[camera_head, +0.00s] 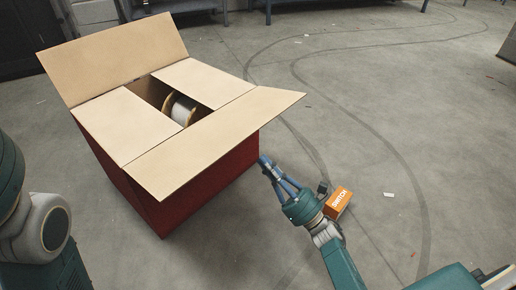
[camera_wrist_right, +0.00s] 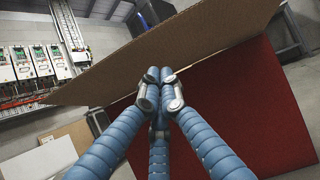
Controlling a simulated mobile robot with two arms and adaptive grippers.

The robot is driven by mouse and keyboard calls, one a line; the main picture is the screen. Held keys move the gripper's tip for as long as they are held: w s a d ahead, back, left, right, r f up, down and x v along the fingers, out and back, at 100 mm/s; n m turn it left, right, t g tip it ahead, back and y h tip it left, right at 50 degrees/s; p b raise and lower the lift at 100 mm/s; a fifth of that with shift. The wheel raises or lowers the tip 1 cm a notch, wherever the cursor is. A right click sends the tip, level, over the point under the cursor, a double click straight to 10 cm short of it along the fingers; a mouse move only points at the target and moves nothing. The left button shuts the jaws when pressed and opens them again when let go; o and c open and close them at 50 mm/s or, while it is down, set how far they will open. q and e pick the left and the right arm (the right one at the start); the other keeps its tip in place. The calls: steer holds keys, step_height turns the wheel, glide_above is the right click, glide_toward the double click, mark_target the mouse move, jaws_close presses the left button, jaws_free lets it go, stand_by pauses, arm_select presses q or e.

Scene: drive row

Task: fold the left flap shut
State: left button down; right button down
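An open carton with dark red walls (camera_head: 205,192) stands on the floor at left centre in the head view. Two tan flaps, one at left (camera_head: 125,124) and one at right (camera_head: 206,82), lie folded inward with a gap between them. The far-left flap (camera_head: 115,58) stands up, leaning outward. The near-right flap (camera_head: 215,143) sticks outward past the rim. A spool (camera_head: 181,110) shows in the gap. My right gripper (camera_head: 264,161) has its fingertips together, seemingly empty, beside the red wall below the near-right flap; in the wrist view its tips (camera_wrist_right: 157,78) overlap that flap (camera_wrist_right: 190,42). My left gripper is out of view.
An orange box (camera_head: 338,202) lies on the floor beside my right wrist. Small scraps, one white (camera_head: 389,195), lie on the grey floor. Blue rack legs stand at the back. The floor right of the carton is mostly clear.

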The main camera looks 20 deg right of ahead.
mark_target(246, 132)
steer(key=shift+w+a+r, duration=0.25)
steer(key=shift+w+r, duration=0.2)
steer(key=shift+r, duration=0.4)
steer(key=shift+w+a+r, duration=0.2)
steer(key=shift+w+r, duration=0.2)
steer(key=shift+r, duration=0.4)
steer(key=shift+w+a+r, duration=0.25)
steer(key=shift+w+r, duration=0.2)
steer(key=shift+r, duration=0.4)
